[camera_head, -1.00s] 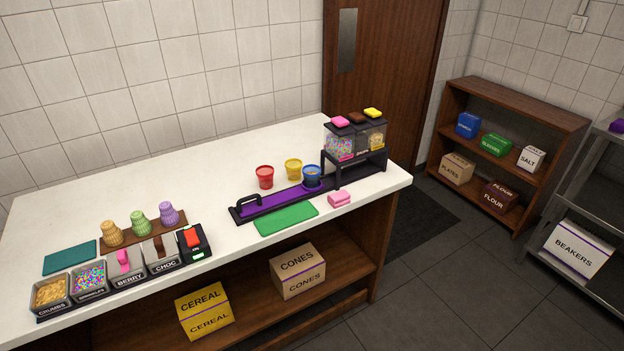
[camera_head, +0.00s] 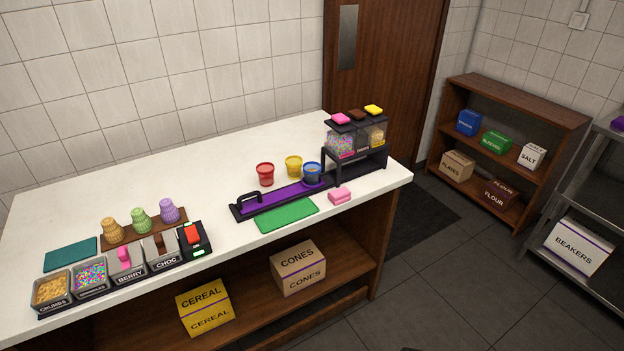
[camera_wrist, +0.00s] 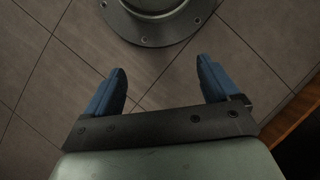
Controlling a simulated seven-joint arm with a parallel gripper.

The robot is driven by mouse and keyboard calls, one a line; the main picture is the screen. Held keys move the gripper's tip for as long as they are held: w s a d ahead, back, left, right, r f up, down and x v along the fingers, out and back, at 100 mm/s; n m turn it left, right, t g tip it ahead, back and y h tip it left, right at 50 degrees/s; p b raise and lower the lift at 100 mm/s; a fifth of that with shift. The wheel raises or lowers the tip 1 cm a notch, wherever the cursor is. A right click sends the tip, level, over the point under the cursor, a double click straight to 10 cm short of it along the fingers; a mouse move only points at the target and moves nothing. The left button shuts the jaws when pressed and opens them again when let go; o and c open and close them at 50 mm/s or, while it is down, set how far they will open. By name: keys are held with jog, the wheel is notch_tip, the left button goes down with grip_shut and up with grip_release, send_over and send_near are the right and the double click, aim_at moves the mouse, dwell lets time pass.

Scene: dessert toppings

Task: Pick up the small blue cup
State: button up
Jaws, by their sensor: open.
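The small blue cup (camera_head: 312,174) stands upright at the right end of a purple slide tray (camera_head: 283,198), in front of the topping dispenser. A yellow cup (camera_head: 293,166) and a red cup (camera_head: 265,174) stand just left of it on the counter. My gripper (camera_wrist: 162,88) shows only in the wrist view, with its two blue fingers apart and nothing between them. It is over the tiled floor, away from the cups, which the wrist view does not show.
The dispenser (camera_head: 356,141) stands close behind and right of the blue cup. A green mat (camera_head: 286,215) and a pink sponge (camera_head: 340,195) lie in front. Topping bins (camera_head: 90,278) and cone-shaped cups fill the counter's left. The white counter (camera_head: 190,185) is clear between.

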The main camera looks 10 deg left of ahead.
jog(key=w+a+r+n+t, duration=0.1)
jog(key=w+a+r, duration=0.25)
jog(key=w, duration=0.55)
jog(key=w+a+r+n+t, duration=0.2)
jog(key=w+r, duration=0.3)
jog(key=w, duration=0.4)
jog(key=n+t+y, duration=0.3)
jog(key=n+t, duration=0.2)
jog(key=t, duration=0.1)
send_near(317, 172)
jog(key=x, duration=0.4)
jog(key=w+a+x, duration=0.1)
jog(key=x, duration=0.2)
jog(key=shift+r, duration=0.3)
jog(key=shift+a+x, duration=0.15)
jog(key=shift+x, duration=1.15)
jog(key=shift+a+x, duration=0.1)
jog(key=shift+x, duration=1.2)
jog(key=shift+w+r, duration=0.1)
jog(key=shift+c, duration=0.4)
